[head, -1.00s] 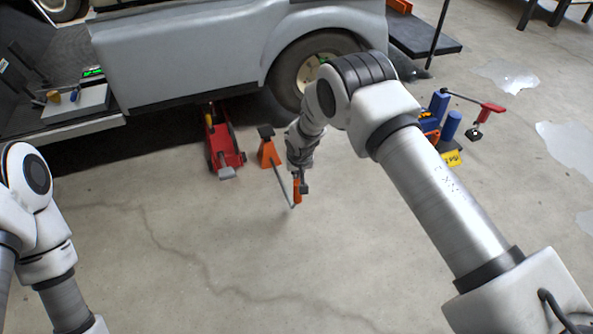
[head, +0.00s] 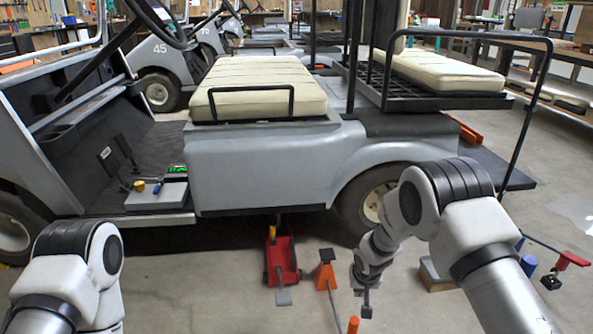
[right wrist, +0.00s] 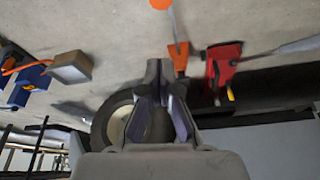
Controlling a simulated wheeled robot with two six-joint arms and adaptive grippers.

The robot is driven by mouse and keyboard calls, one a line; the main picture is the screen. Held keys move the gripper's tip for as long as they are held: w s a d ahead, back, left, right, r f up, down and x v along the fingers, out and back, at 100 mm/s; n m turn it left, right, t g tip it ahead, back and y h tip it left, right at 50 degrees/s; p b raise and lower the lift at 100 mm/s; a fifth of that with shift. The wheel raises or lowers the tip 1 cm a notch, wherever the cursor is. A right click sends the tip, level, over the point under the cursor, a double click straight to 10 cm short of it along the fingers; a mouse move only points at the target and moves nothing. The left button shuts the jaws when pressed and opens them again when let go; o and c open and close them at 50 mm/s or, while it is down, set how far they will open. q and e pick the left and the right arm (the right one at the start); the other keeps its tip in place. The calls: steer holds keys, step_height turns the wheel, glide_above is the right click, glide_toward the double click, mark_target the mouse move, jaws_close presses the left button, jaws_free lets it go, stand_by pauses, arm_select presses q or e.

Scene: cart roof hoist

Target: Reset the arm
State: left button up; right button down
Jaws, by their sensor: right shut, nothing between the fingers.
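My right gripper (head: 367,310) hangs over the floor in front of the cart's rear wheel (head: 368,200). It is shut and empty. Its fingers (right wrist: 160,68) also show in the right wrist view. Just left of it are an orange jack stand (head: 324,274) and a grey rod with an orange grip (head: 353,325). The grip looks close to the fingers in the head view, but the right wrist view shows the grip's end (right wrist: 160,4) apart from them. My left arm shows at the lower left; its gripper is out of view.
A red floor jack (head: 281,260) stands by the grey cart's side (head: 260,170). Another cart (head: 165,60) stands behind.

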steer(key=s+d+f+g, duration=0.1)
steer(key=s+f, duration=0.3)
steer(key=s, duration=0.3)
steer(key=s+f+g, duration=0.2)
steer(key=s+f, duration=0.2)
steer(key=s, duration=0.4)
steer(key=s+d+f+g, duration=0.1)
steer(key=s+f, duration=0.3)
steer(key=s, duration=0.3)
steer(key=s+r+g+y, duration=0.1)
steer(key=s+r, duration=0.1)
steer(key=s, duration=1.6)
step_height(320, 180, up, 38)
steer(key=d+n+t+p, duration=0.1)
steer(key=p, duration=3.6)
steer(key=shift+w+r+n, duration=0.2)
steer(key=shift+w+n, duration=0.1)
steer(key=shift+w, duration=0.15)
